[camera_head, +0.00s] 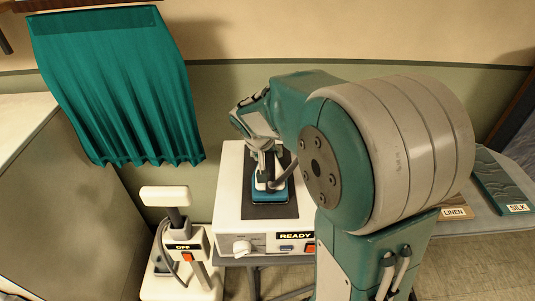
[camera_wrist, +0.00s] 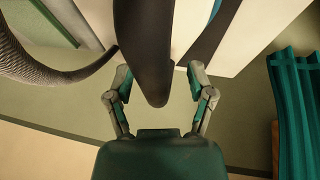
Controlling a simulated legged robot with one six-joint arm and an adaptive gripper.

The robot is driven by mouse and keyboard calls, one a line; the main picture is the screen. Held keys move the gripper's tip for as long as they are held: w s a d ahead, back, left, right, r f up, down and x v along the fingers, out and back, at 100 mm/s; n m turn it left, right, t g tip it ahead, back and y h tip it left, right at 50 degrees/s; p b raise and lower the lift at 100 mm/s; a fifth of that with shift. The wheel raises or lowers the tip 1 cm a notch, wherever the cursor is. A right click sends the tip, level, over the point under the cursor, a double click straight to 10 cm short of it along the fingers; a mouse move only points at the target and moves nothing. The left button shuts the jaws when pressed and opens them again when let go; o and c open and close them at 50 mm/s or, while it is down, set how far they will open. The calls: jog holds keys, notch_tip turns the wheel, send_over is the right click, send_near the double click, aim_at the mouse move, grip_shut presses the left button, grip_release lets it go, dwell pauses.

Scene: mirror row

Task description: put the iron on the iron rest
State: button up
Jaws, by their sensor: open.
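The iron (camera_head: 268,193), blue and white, sits over the dark pad (camera_head: 262,211) on top of a white box (camera_head: 228,207) marked READY. This pad looks like the iron rest; my arm partly blocks the view of it. My gripper (camera_head: 264,150) is above the iron, at its handle. In the wrist view my gripper (camera_wrist: 158,80) is open, with one finger on each side of the dark handle (camera_wrist: 146,50). A gap shows between the handle and each finger. I cannot tell whether the iron's sole lies flat on the pad.
A braided grey cord (camera_wrist: 40,68) curves beside the handle. A white device (camera_head: 180,245) marked OFF stands left of the box, below a hanging green cloth (camera_head: 115,85). A grey cabinet (camera_head: 70,200) is at the far left. LINEN (camera_head: 454,213) and SILK (camera_head: 505,185) pieces lie at the right.

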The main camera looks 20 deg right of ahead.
jog(key=v, duration=1.2)
jog(key=s+a+n+t+y, duration=0.1)
jog(key=s+a+n+y, duration=0.1)
jog(key=s, duration=0.7)
jog(key=s+a+f+n+t+y, duration=0.1)
jog(key=s+a+n, duration=0.1)
jog(key=s, duration=0.7)
jog(key=shift+s+a+y, duration=0.3)
jog(key=shift+s+y, duration=0.05)
jog(key=shift+y, duration=0.05)
